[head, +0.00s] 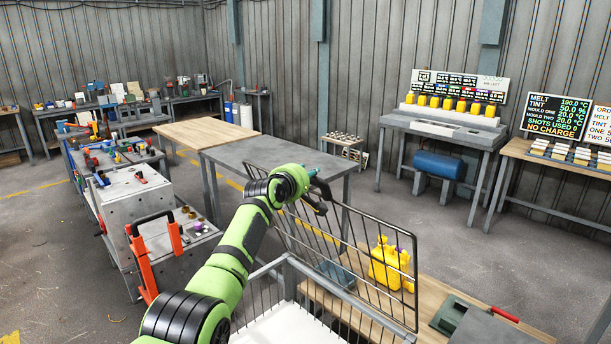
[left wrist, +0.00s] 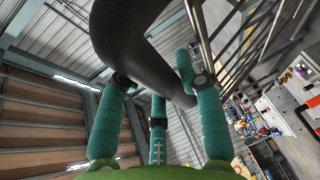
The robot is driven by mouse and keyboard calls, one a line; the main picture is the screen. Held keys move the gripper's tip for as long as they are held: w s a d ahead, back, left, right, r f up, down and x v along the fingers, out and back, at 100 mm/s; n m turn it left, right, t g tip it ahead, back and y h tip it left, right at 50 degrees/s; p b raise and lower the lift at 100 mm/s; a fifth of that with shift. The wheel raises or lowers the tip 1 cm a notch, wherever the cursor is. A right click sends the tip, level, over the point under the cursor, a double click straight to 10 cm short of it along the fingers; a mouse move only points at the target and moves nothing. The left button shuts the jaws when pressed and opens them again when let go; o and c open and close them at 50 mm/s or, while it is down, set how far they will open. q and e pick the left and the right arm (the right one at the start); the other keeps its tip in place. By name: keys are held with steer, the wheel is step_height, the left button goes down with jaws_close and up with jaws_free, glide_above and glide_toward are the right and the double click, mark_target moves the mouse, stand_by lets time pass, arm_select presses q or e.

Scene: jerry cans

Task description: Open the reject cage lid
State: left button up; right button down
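The reject cage lid (head: 352,262), a dark wire grid in a rod frame, stands steeply tilted above the wire cage (head: 290,277), raised off its top. My left gripper (head: 318,197) is at the lid's upper left corner. In the left wrist view, its teal fingers (left wrist: 157,100) are spread apart. A thick dark rod (left wrist: 140,45) crosses close in front of them, and lid wires (left wrist: 235,45) show at the upper right. The rod hides parts of the fingers, so firm contact is unclear. My right gripper is out of view.
Yellow jerry cans (head: 388,266) stand on a wooden bench (head: 440,290) behind the lid. A green box with a red handle (head: 470,316) is at the right. A grey table (head: 280,155) stands beyond the gripper, and a tool cart (head: 140,200) is at the left.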

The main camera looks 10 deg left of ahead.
arm_select(q)
steer(key=shift+f, duration=0.2)
steer(key=shift+s+a+r, duration=0.15)
steer(key=shift+s+r, duration=0.05)
steer(key=shift+s, duration=0.45)
steer(key=v, duration=1)
steer(key=shift+s, duration=0.25)
steer(key=shift+a, duration=0.1)
